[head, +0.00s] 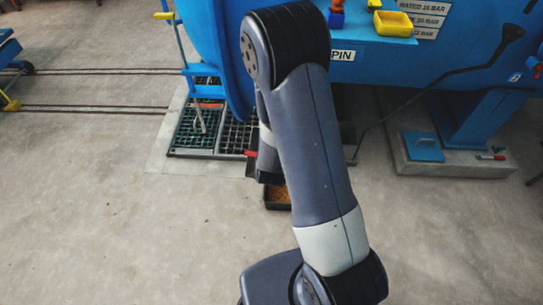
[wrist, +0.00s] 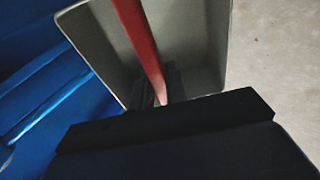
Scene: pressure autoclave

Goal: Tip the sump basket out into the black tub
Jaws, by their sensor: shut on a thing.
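My gripper is shut on the red handle (wrist: 138,38) of the sump basket (wrist: 85,35), a grey, straight-walled box in the wrist view. The basket's visible inside walls look bare; its bottom is partly hidden by my gripper (wrist: 160,90). In the head view a short red end of the handle (head: 250,153) shows beside my arm, and most of the basket and my gripper are hidden behind the arm. The black tub (head: 272,206) is on the floor just below, partly covered by my arm, with brown-orange matter in it.
A floor pit with dark gratings (head: 200,130) lies left of the tub. The big blue autoclave (head: 215,50) stands behind, with a blue support on a concrete plinth (head: 455,168) at right. The concrete floor at left (head: 100,220) is clear.

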